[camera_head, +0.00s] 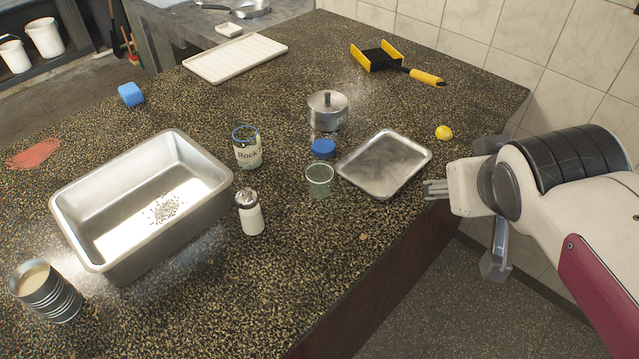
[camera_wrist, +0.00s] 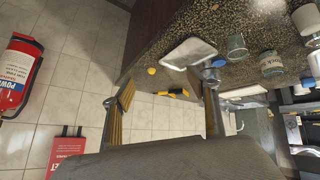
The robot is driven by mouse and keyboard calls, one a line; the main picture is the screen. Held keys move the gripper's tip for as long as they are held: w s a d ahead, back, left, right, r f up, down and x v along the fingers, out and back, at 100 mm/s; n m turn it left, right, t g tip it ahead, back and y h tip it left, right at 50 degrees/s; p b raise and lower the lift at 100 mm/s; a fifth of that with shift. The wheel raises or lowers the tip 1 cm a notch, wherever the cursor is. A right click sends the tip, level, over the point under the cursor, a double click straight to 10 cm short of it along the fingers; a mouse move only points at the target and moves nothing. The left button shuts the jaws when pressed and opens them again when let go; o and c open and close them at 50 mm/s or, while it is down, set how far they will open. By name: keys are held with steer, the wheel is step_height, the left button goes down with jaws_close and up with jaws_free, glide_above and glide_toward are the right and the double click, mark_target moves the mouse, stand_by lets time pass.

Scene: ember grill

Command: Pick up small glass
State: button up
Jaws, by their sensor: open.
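The small glass (camera_head: 319,181) is a clear tumbler standing upright on the speckled counter, left of the metal tray and just in front of a blue lid. In the wrist view a clear glass (camera_wrist: 237,47) shows at the upper right, beside the tray. My gripper (camera_head: 436,190) is off the counter's right edge, to the right of the tray and well apart from the glass. In the wrist view my gripper (camera_wrist: 165,105) has its fingers spread with nothing held between them.
The shallow metal tray (camera_head: 386,163) lies between my gripper and the glass. A blue lid (camera_head: 323,148), a lidded pot (camera_head: 327,110), a labelled jar (camera_head: 247,148) and a shaker (camera_head: 250,213) stand near the glass. A deep metal pan (camera_head: 204,160) is further left. The counter in front of the glass is clear.

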steer(key=w+d+r+n+t, duration=0.1)
steer(key=w+r+t, duration=0.15)
steer(key=w, duration=0.55)
steer(key=w+d+r+n+t, duration=0.15)
steer(key=w+r, duration=0.25)
steer(key=w, duration=0.4)
steer(key=w+a+n+t+y, duration=0.2)
steer(key=w+a+n+y, duration=0.35)
steer(key=w, duration=0.65)
steer(key=w+a+f+n+g+y, duration=0.2)
steer(key=w+a+f+n+y, duration=0.15)
steer(key=a, duration=0.25)
steer(key=n+g+y, duration=0.6)
steer(key=g, duration=0.6)
glide_toward(320, 183)
steer(key=w, duration=0.1)
steer(key=w+a+f, duration=0.1)
steer(key=w+a, duration=0.1)
steer(key=shift+w+a+f, duration=0.1)
steer(key=shift+w+f, duration=0.05)
steer(key=shift+f, duration=0.15)
steer(key=shift+s+f+y, duration=0.2)
steer(key=shift+s+y, duration=0.1)
steer(key=shift+s, duration=0.05)
